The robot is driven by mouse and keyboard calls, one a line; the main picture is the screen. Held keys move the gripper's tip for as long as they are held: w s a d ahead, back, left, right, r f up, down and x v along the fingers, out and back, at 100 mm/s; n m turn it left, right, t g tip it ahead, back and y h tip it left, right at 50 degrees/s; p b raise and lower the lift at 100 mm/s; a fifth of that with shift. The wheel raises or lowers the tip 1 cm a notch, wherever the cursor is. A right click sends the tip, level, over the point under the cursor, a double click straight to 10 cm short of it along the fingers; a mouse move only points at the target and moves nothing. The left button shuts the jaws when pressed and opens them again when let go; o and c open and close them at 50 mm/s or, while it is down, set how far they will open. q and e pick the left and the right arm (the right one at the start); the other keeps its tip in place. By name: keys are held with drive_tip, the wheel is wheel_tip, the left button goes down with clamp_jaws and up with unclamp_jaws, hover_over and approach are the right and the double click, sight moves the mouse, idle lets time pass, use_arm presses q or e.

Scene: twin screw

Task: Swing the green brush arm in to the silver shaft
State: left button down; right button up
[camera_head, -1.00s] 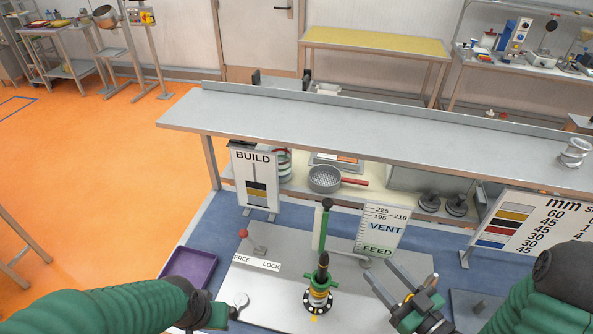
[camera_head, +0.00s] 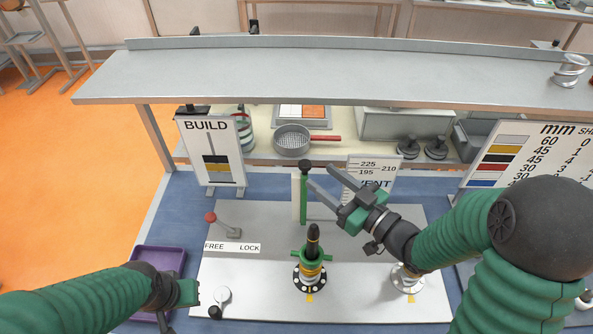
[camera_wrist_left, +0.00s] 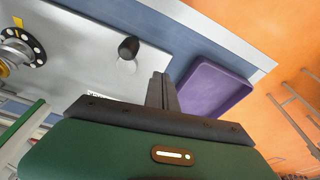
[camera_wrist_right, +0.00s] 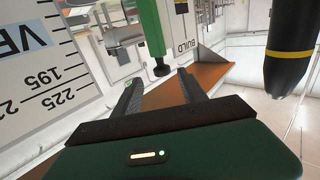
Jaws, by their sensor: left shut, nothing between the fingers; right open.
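An upright green bar with a black knob on top (camera_head: 304,195), likely the brush arm, stands behind the dark-tipped stack. It also shows in the right wrist view (camera_wrist_right: 147,28), upside down, its black end just beyond the finger gap. My right gripper (camera_head: 320,174) is open beside its upper part, to the right; contact cannot be told. The dark-tipped shaft (camera_head: 313,240) carries green and gold pieces on a black flange. A silver flanged piece (camera_head: 408,278), possibly the silver shaft's base, is partly hidden under my right arm. My left gripper (camera_wrist_left: 162,88) is shut and empty, at the front left.
A red-knobbed lever (camera_head: 211,218) stands by the FREE/LOCK label. A purple tray (camera_head: 158,260) lies at the left. The VENT board (camera_head: 375,168) is behind my right gripper, and the BUILD board (camera_head: 212,150) is at the back left. A grey shelf (camera_head: 300,75) spans the back.

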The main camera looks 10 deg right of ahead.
sight(301, 161)
use_arm(q)
wheel_tip(301, 161, up, 3)
drive_tip(key=shift+w+f+p, duration=0.1)
drive_tip(key=shift+f+p, duration=0.1)
drive_tip(key=shift+p, duration=0.6)
use_arm(e)
drive_tip(key=x, duration=0.9)
drive_tip(key=shift+w+a+r, duration=0.3)
use_arm(q)
drive_tip(key=shift+a, duration=0.1)
use_arm(e)
drive_tip(key=shift+s+a, duration=0.1)
clamp_jaws()
drive_tip(key=shift+r, duration=0.1)
